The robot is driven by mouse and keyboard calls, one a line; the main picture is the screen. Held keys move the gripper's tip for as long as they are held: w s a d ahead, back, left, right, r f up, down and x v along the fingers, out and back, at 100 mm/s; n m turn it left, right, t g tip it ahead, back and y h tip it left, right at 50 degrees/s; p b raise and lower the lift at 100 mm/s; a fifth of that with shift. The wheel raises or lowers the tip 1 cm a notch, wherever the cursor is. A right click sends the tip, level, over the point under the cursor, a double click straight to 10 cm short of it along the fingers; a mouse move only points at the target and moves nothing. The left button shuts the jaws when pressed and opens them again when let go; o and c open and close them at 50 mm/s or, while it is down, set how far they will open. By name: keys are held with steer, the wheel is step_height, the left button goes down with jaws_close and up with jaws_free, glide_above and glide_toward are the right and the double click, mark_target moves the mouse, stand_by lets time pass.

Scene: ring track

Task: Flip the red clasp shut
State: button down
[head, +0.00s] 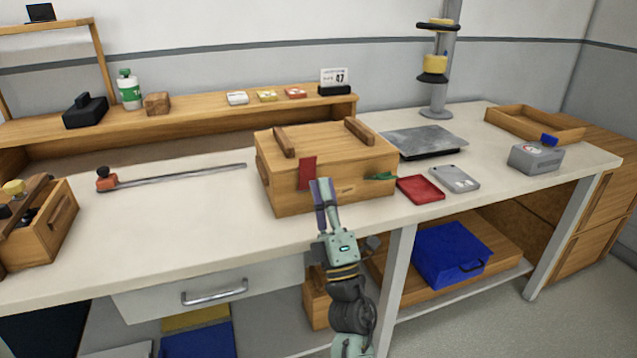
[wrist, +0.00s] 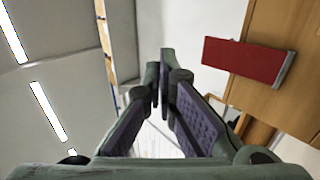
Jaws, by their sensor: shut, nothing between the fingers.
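The wooden box (head: 335,192) stands on the workbench with its lid down. The red clasp (head: 307,173) is at the left part of its front, a flat red plate that appears to stick up past the lid's front edge. In the wrist view the red clasp (wrist: 245,60) shows at the upper right, with a grey strip along one end, against the wood. My gripper (head: 322,184) is shut and empty in front of the box, just right of the clasp. In the wrist view my gripper's fingertips (wrist: 166,72) are together, left of and apart from the clasp.
A green clasp (head: 380,176) juts from the box's right front. A red tray (head: 420,189) and a grey case (head: 455,179) lie right of the box. A long bar tool (head: 180,176) lies to the left, with bare bench around it.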

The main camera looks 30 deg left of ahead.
steer(key=s+d+f, duration=0.1)
steer(key=s+d, duration=0.3)
steer(key=d, duration=0.1)
steer(key=shift+f, duration=0.3)
